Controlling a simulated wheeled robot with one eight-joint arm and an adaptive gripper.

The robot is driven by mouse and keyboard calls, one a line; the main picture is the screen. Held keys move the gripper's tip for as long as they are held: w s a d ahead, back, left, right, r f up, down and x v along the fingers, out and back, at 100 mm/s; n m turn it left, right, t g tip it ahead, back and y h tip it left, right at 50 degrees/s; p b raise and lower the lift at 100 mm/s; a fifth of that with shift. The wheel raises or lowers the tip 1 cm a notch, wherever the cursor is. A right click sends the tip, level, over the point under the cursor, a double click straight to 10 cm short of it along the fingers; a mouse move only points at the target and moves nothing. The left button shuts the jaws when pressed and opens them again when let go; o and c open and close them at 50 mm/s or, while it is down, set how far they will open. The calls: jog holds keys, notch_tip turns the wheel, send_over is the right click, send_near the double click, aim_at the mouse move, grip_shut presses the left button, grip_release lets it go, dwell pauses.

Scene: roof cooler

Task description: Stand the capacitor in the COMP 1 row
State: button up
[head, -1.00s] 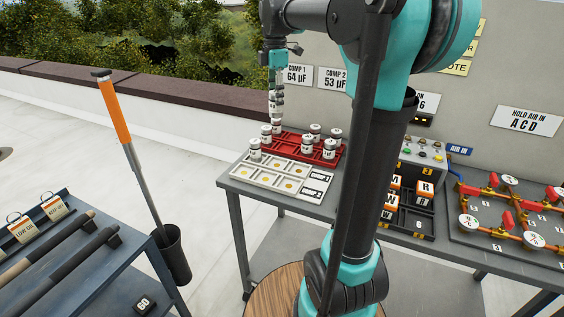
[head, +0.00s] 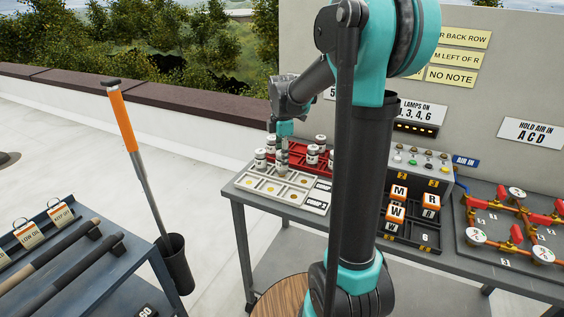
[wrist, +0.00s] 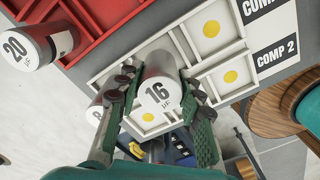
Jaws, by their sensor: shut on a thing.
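My gripper (wrist: 160,98) is shut on a grey capacitor (wrist: 158,90) with a white cap reading 16 µF. In the head view my gripper (head: 284,138) points down with the capacitor (head: 281,160) over the white tray (head: 251,186). In the wrist view the capacitor overlaps the middle of the COMP 1 row; whether its base touches the tray is hidden. A yellow-dotted COMP 1 cell (wrist: 210,28) is empty beside the COMP 1 label (wrist: 262,6). The COMP 2 row shows yellow dots. Another capacitor (head: 260,159) stands at the tray's left end, partly hidden in the wrist view.
A red rack (head: 298,152) behind the white tray holds several capacitors, including one reading 20 µF (wrist: 36,48). My arm hides part of the rack. A lettered-block tray (head: 405,231) and a pipe board (head: 478,255) lie to the right.

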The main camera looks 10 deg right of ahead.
jog(key=shift+f, duration=0.7)
jog(key=shift+f, duration=0.15)
jog(key=o, duration=1.2)
notch_tip(320, 180, up, 12)
jog(key=shift+r, duration=0.2)
